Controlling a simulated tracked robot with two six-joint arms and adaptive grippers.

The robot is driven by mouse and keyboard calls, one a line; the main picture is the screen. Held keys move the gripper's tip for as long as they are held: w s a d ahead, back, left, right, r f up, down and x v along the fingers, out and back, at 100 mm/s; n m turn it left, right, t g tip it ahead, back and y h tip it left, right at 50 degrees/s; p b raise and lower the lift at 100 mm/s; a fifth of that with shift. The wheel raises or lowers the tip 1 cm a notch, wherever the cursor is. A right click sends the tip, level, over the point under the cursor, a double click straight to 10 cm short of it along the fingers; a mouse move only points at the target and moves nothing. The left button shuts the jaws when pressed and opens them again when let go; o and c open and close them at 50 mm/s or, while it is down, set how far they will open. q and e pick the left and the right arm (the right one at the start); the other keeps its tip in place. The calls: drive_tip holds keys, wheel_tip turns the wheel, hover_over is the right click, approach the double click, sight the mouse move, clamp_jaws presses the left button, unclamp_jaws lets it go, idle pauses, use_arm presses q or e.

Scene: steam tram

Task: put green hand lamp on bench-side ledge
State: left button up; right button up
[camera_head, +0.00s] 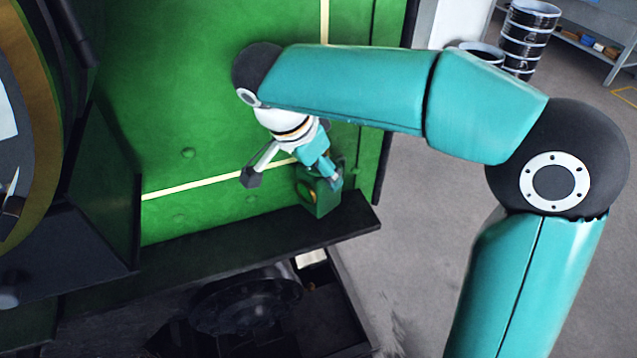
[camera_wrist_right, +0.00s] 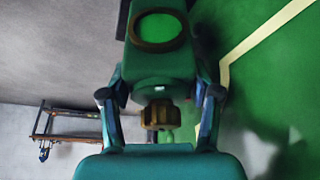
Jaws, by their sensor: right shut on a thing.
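The green hand lamp (camera_head: 318,196) is a small boxy lamp with a round brass-rimmed lens. It stands upright over the dark bench-side ledge (camera_head: 235,243), close to the green panel and near the ledge's right end. I cannot tell whether its base touches the ledge. My right gripper (camera_head: 325,173) comes from above and is shut on the lamp's top. In the right wrist view the lamp (camera_wrist_right: 162,62) sits between the two fingers (camera_wrist_right: 160,105), with a brass-coloured cap (camera_wrist_right: 160,115) between them. My left gripper is out of view.
The green side panel (camera_head: 200,110) with a cream stripe rises behind the ledge. A black box and a brass-ringed round part (camera_head: 40,150) stand at the left. Dark machinery (camera_head: 245,305) lies below the ledge. Open grey floor and stacked drums (camera_head: 528,35) are at the right.

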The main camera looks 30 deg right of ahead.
drive_tip(key=shift+f, duration=2)
drive_tip(key=shift+w+f, duration=0.2)
drive_tip(key=shift+f, duration=0.35)
drive_tip(key=shift+f, duration=0.3)
drive_tip(key=o, duration=1.3)
drive_tip(key=shift+o, duration=0.2)
drive_tip(key=shift+r, duration=0.15)
